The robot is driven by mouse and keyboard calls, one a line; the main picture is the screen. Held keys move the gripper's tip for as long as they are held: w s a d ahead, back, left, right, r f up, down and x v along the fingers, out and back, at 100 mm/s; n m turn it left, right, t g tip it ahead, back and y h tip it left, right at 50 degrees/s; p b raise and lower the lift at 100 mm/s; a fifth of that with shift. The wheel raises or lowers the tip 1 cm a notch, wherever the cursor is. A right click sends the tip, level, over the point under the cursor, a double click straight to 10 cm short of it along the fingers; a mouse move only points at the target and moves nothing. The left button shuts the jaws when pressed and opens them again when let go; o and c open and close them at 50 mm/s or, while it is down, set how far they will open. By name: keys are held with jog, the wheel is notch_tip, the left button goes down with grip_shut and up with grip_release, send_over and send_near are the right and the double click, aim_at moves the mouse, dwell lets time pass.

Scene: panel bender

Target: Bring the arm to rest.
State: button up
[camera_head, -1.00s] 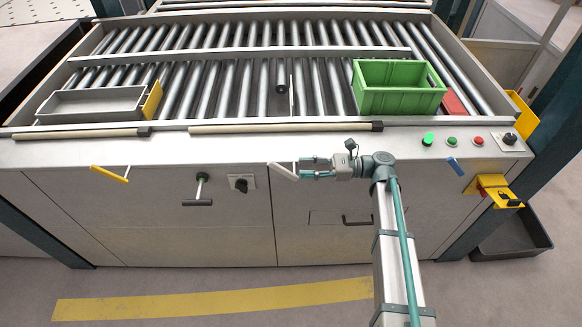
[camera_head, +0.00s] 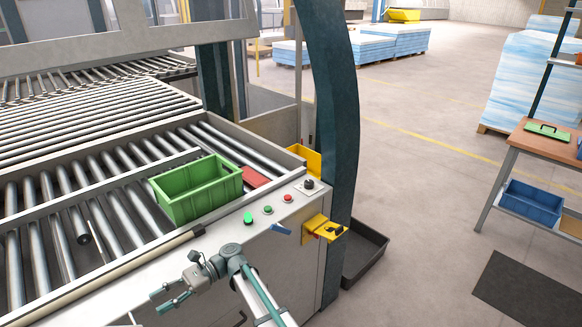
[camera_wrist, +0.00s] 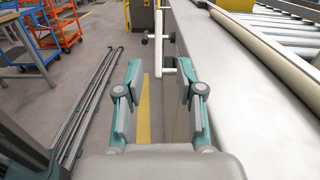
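My gripper (camera_head: 166,298) is at the lower middle of the head view, in front of the machine's grey front edge. In the wrist view my gripper (camera_wrist: 160,85) has its two teal and grey fingers apart, with nothing between them. Behind the gap a white handle (camera_wrist: 169,66) and a dark knob stick out from the machine's front. The flat metal ledge (camera_wrist: 225,80) runs along the right of the fingers. My arm reaches in from the bottom of the head view.
A green crate (camera_head: 198,190) and a red block (camera_head: 254,177) sit on the rollers. Buttons (camera_head: 267,210) and a yellow bracket (camera_head: 322,229) are near the corner. A dark tray (camera_head: 366,250) lies on the floor. A workbench (camera_head: 545,145) stands right; open floor lies between.

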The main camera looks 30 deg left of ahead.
jog(key=w+d+f+n+t, duration=0.1)
jog(key=d+f+n+t, duration=0.2)
jog(key=f, duration=0.5)
jog(key=w+d+f+n+t, duration=0.1)
jog(key=w+d+f+t, duration=0.1)
jog(key=d+f+t, duration=0.35)
jog(key=w+d+f+n+t+h, duration=0.15)
jog(key=w+d+f, duration=0.25)
jog(key=d+f, duration=0.7)
jog(key=w+d+f+t+h, duration=0.1)
jog(key=w+d+f+h, duration=0.15)
jog(key=d+f, duration=0.75)
jog(key=s+d+f+n+t+h+b, duration=0.1)
jog(key=d+f, duration=0.2)
jog(key=d, duration=0.9)
jog(key=d+f+h+b, duration=0.1)
jog(key=d+f, duration=0.2)
jog(key=d, duration=0.8)
jog(key=s+d+f+m, duration=0.1)
jog(key=s+d, duration=0.5)
jog(key=d, duration=0.2)
jog(key=s+d+f+m+g, duration=0.1)
jog(key=s+d+f+m, duration=0.1)
jog(key=s+d, duration=0.4)
jog(key=d, duration=0.3)
jog(key=shift+s+d+g+b, duration=0.3)
jog(key=shift+s, duration=0.05)
